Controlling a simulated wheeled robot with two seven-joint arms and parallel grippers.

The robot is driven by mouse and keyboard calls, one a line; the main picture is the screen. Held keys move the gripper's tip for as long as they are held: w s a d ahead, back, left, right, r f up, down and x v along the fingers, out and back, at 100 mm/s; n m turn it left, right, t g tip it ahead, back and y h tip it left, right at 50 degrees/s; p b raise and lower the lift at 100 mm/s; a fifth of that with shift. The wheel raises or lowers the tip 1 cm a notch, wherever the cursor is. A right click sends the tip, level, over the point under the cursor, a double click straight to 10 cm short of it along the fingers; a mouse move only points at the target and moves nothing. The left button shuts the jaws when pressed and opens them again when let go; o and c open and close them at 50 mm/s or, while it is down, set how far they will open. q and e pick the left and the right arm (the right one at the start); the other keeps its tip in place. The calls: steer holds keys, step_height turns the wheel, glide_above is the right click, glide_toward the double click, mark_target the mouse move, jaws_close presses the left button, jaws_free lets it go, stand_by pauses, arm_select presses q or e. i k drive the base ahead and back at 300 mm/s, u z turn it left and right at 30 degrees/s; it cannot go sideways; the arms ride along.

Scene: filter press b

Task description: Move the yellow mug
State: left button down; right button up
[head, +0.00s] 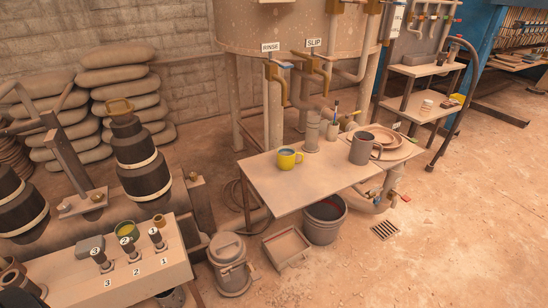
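The yellow mug (288,159) stands upright on a light tabletop (318,184), left of its middle and near the back edge. Its inside looks dark or greyish, and I cannot tell whether it holds anything. Its handle is on the right side, toward the grey mug. Nothing stands in front of it in the head view. Neither my left nor my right gripper shows in the head view.
A tank (290,25) with RINSE and SLIP taps stands behind. A bucket (324,224) stands beneath the front edge.

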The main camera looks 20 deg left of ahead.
mark_target(286, 155)
steer(key=u, duration=0.15)
steer(key=k, duration=0.25)
steer(key=z, duration=0.6)
steer(key=i, duration=0.9)
steer(key=u, duration=0.6)
steer(key=i, duration=0.6)
steer(key=u, duration=0.45)
